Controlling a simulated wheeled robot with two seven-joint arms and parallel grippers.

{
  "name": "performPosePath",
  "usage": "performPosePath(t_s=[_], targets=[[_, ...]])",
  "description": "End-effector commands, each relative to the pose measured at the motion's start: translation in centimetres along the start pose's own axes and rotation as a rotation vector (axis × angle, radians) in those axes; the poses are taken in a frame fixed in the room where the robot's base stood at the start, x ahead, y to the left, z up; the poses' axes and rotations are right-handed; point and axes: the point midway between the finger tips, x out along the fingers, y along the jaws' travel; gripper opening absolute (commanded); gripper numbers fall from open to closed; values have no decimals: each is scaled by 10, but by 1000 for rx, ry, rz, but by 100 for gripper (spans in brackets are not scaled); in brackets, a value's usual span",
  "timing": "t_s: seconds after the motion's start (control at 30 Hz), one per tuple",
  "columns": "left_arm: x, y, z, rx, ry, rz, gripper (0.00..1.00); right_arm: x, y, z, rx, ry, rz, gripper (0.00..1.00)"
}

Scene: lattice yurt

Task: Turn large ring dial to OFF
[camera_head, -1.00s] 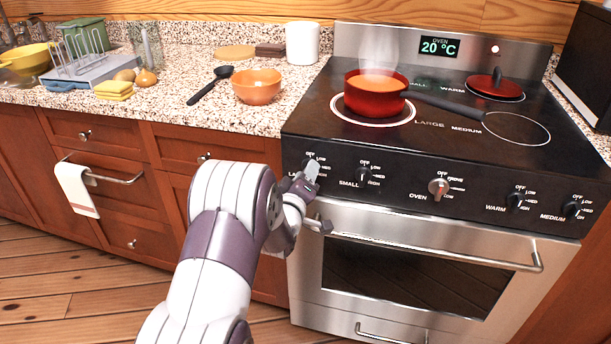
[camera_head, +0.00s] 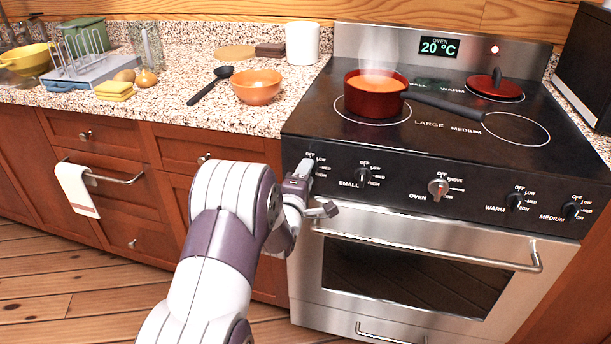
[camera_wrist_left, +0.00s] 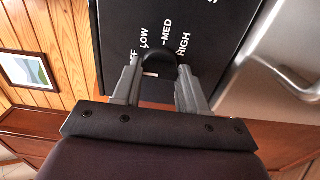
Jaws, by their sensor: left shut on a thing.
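The large ring dial (camera_wrist_left: 160,63) is a round black knob at the far left of the stove's front panel. In the wrist view it sits between the two grey fingers of my left gripper (camera_wrist_left: 160,80), which is shut on it. The labels LOW, MED and HIGH show around it, with OFF partly covered. In the head view my left gripper (camera_head: 304,171) is at the panel's left end and hides most of the dial. I cannot read the pointer's direction. The large ring (camera_head: 345,112) under the red pot (camera_head: 377,96) looks dark. My right gripper is not in view.
The small dial (camera_head: 362,175) is just right of my gripper, and the oven dial (camera_head: 438,188) is further right. The oven handle (camera_head: 430,250) runs below. The steaming pot's long handle (camera_head: 445,103) points right.

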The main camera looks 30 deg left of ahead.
Motion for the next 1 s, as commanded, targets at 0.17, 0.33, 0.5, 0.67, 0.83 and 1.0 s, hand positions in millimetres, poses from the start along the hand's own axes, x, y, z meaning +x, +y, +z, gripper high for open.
performPosePath(t_s=[0.17, 0.33, 0.5, 0.67, 0.83, 1.0], targets=[[-1, -2, 0, -18, 0, -5, 12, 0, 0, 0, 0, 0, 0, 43], [-1, -2, 0, -20, 0, -5, 12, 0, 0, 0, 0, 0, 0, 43], [-1, -2, 0, -19, 0, -5, 12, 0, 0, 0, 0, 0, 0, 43], [0, -2, 0, -18, 0, -4, 68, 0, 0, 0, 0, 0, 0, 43], [0, -1, 0, -18, 0, -2, 68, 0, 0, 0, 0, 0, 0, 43], [-12, 1, 0, -17, 1, -2, 68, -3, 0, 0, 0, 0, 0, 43]])
